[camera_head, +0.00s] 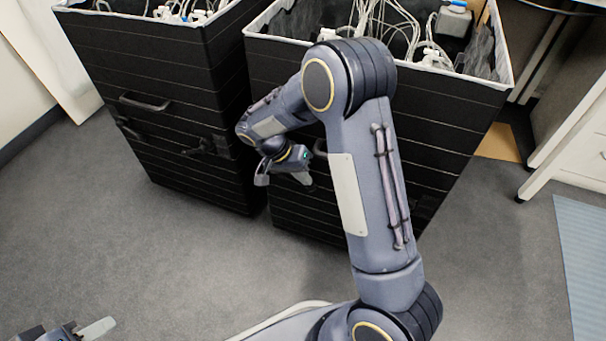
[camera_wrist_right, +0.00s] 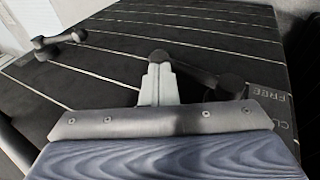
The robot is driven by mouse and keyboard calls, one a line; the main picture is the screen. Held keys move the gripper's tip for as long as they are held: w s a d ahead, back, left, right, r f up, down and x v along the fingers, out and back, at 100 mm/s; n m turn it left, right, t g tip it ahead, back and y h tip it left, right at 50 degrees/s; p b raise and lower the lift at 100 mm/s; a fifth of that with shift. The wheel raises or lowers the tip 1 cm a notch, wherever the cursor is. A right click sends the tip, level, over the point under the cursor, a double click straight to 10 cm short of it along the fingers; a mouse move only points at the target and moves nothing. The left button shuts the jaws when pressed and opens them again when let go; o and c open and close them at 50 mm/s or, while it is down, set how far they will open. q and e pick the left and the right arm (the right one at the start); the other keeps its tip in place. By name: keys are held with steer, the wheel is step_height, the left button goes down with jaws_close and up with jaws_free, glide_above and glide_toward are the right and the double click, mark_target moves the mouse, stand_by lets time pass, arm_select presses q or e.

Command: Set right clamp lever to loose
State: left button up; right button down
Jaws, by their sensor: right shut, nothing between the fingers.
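The right clamp lever (camera_head: 203,147) is a dark bar with knobbed ends on the front of the left black bin (camera_head: 185,75). In the right wrist view the lever (camera_wrist_right: 195,72) slopes from a knob at upper left down to a pivot at right, beside a label with "FREE" and a cut-off word below it. My right gripper (camera_head: 282,178) is shut and empty, to the right of the lever in the head view. Its fingertips (camera_wrist_right: 159,72) overlap the lever's left end in the wrist view; contact cannot be told. My left gripper (camera_head: 85,330) is partly cut off at bottom left.
A second lever (camera_wrist_right: 60,42) sits left on the panel. A handle (camera_head: 146,103) is above the levers. A second black bin (camera_head: 430,105) with cables stands close on the right, behind my right arm. The grey floor in front is clear.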

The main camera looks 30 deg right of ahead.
steer(key=shift+s+d+f, duration=0.1)
steer(key=shift+s+f, duration=0.05)
steer(key=shift+f, duration=0.9)
steer(key=p+v, duration=0.3)
steer(key=v, duration=0.5)
steer(key=shift+d, duration=0.1)
stand_by(0.4)
